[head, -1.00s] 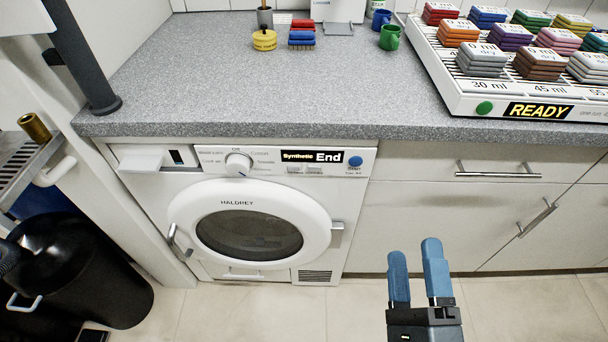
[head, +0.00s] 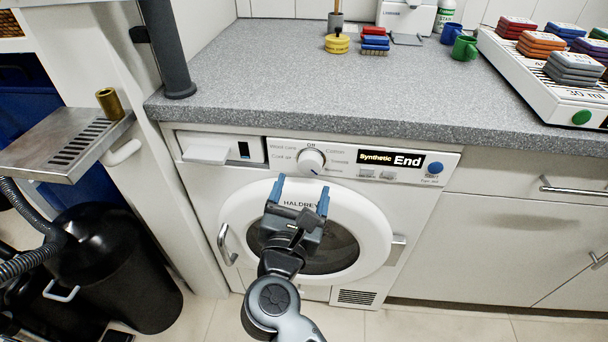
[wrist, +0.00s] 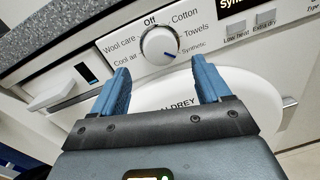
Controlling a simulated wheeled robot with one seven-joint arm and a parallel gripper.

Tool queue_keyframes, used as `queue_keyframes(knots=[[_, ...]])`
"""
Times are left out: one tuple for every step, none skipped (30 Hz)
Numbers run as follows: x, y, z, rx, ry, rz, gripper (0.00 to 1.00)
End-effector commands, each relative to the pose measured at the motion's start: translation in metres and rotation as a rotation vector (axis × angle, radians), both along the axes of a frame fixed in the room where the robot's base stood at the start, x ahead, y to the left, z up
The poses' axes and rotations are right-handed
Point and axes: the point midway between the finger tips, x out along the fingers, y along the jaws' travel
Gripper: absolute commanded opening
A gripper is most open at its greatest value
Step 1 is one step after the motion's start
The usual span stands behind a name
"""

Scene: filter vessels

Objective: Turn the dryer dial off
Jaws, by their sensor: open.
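The white dryer dial (head: 311,161) sits on the dryer's upper panel, below the word Off. In the wrist view the dial (wrist: 159,44) has a blue mark at its lower right, pointing toward Synthetic. The dryer display (head: 391,160) reads "Synthetic End". My gripper (head: 302,183) is open and empty in front of the dryer door, just below the dial. In the wrist view its two blue fingers (wrist: 162,74) stand apart, below and to either side of the dial, with no visible contact.
The round dryer door (head: 376,215) is behind my gripper. The grey countertop (head: 270,80) overhangs the panel. A blue button (head: 435,167) is at the panel's right. A metal drip shelf (head: 60,150) and a black bin (head: 115,265) stand at left.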

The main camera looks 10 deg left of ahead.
Motion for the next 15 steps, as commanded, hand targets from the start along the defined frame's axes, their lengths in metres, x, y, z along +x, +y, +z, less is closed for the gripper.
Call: queue_keyframes(knots=[[0.010,-0.001,0.000,0.000,-0.001,-0.001,0.77],[0.014,-0.002,0.000,0.000,-0.002,-0.002,0.77],[0.020,-0.002,0.000,-0.001,0.000,-0.002,0.77],[0.025,-0.003,0.000,-0.001,-0.001,-0.002,0.77],[0.029,-0.003,0.000,-0.001,-0.001,-0.002,0.77],[0.034,-0.004,0.000,-0.002,-0.001,-0.002,0.77],[0.037,-0.004,0.000,-0.002,0.000,-0.002,0.77],[0.040,-0.004,0.000,-0.002,-0.002,-0.001,0.77],[0.043,-0.004,0.000,-0.002,-0.002,0.000,0.77],[0.045,-0.005,0.000,-0.002,-0.002,0.000,0.77],[0.047,-0.005,0.000,-0.003,-0.001,0.000,0.77],[0.048,-0.005,0.000,-0.003,-0.001,0.000,0.77],[0.049,-0.005,0.000,-0.003,0.000,-0.001,0.77],[0.050,-0.006,0.000,-0.003,-0.001,0.000,0.77],[0.050,-0.006,0.000,-0.003,-0.001,0.000,0.77]])
